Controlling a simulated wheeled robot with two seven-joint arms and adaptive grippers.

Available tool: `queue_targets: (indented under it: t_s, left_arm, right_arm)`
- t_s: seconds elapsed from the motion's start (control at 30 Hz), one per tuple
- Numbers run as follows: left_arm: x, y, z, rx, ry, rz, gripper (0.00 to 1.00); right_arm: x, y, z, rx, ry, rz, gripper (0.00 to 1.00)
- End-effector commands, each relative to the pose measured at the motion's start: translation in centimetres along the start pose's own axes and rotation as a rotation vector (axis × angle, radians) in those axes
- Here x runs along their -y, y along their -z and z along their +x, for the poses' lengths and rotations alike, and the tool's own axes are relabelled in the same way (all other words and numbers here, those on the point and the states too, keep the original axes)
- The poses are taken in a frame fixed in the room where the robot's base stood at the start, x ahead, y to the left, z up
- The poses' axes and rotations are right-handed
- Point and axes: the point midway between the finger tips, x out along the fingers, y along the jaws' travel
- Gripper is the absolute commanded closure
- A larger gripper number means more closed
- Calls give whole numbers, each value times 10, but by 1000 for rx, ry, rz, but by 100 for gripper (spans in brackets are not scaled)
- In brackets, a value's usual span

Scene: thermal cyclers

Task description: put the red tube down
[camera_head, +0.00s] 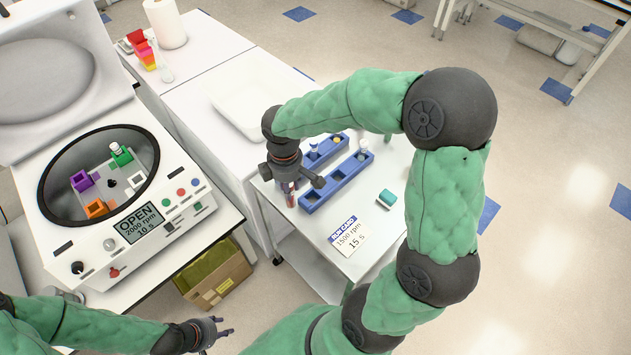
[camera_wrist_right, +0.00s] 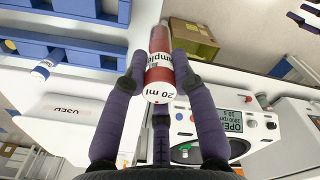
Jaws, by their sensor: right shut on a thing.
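The red tube (camera_wrist_right: 158,72), with a white label reading "20 ml", is held between the fingers of my right gripper (camera_wrist_right: 158,75) in the right wrist view. In the head view my right gripper (camera_head: 291,188) hangs beside the left end of the front blue rack (camera_head: 335,184); the tube is mostly hidden by the fingers there. Whether it touches the rack or cart cannot be told. A second blue rack (camera_head: 318,157) lies behind, with capped tubes in the racks. My left gripper (camera_head: 226,326) is empty with its fingers apart, low in the head view.
The open centrifuge (camera_head: 190,205) stands left, with purple (camera_head: 82,181), orange (camera_head: 96,209) and green (camera_head: 121,155) holders inside. A run card (camera_head: 349,238) and a small teal-and-white block (camera_head: 387,197) lie on the cart. A white tray (camera_head: 240,110) stands behind. A cardboard box (camera_head: 215,280) is on the floor.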

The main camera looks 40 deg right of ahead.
Motion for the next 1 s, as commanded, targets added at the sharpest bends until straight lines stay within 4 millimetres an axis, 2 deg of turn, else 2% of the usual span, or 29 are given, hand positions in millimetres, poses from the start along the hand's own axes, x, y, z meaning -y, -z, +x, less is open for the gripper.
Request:
queue_targets:
  t_s: [0.2, 0.43, 0.77, 1.0]
  left_arm:
    - [2, 0, 4, 0, 0, 0, 60]
    - [4, 0, 10, 0, 0, 0, 60]
    - [5, 0, 13, 0, 0, 0, 60]
    - [7, 1, 20, 0, 0, 0, 60]
  right_arm:
    - [-37, -30, 23, 2, 3, 6, 97]
    - [-61, -48, 60, 2, 3, 3, 97]
    - [-74, -57, 78, 0, 1, 1, 97]
    - [-76, -59, 110, 1, 3, 0, 97]
